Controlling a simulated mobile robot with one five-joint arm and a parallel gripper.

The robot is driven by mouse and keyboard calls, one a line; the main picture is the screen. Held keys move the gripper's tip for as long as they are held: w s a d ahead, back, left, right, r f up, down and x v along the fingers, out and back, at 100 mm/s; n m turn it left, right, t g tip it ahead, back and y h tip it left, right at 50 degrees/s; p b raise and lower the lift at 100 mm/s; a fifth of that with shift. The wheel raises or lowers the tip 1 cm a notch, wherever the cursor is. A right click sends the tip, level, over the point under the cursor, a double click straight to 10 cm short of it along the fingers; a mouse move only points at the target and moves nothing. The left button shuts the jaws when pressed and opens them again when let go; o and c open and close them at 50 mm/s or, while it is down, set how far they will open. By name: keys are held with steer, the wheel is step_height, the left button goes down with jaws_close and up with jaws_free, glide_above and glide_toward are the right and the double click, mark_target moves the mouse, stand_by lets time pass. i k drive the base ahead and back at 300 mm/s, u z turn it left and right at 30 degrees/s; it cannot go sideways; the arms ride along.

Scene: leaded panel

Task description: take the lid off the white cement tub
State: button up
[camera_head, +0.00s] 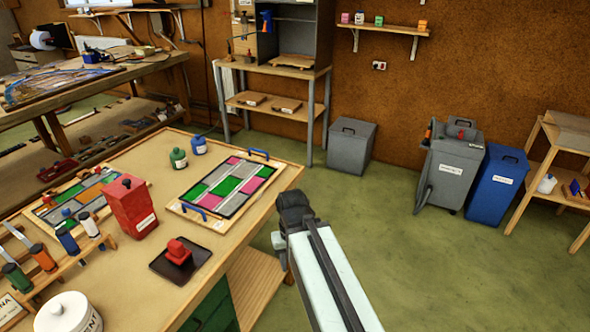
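The white cement tub (82,322) stands on the near left part of the wooden workbench, cut off by the bottom edge of the picture. Its white lid (60,309) is on top, with a round knob in the middle. Part of a dark label shows on its side. My arm reaches up from the bottom, over the floor to the right of the bench, well apart from the tub. It ends in a dark joint. No gripper fingers show, so I cannot see what they hold.
The bench (135,283) also bears a red container (132,208), a red block on a dark tray (160,268), a tool rack (62,266) and colored glass panels (208,208). Bins (449,172) stand along the far wall. The green floor (420,265) right of my arm is clear.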

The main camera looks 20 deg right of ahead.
mark_target(66, 311)
steer(key=z, duration=0.05)
steer(key=k, duration=0.7)
steer(key=u, duration=0.15)
steer(key=i, duration=0.9)
steer(key=z, duration=0.1)
steer(key=k, duration=0.5)
steer(key=u, duration=2.1)
steer(key=k, duration=0.4)
steer(key=z, duration=0.5)
steer(key=i, duration=0.5)
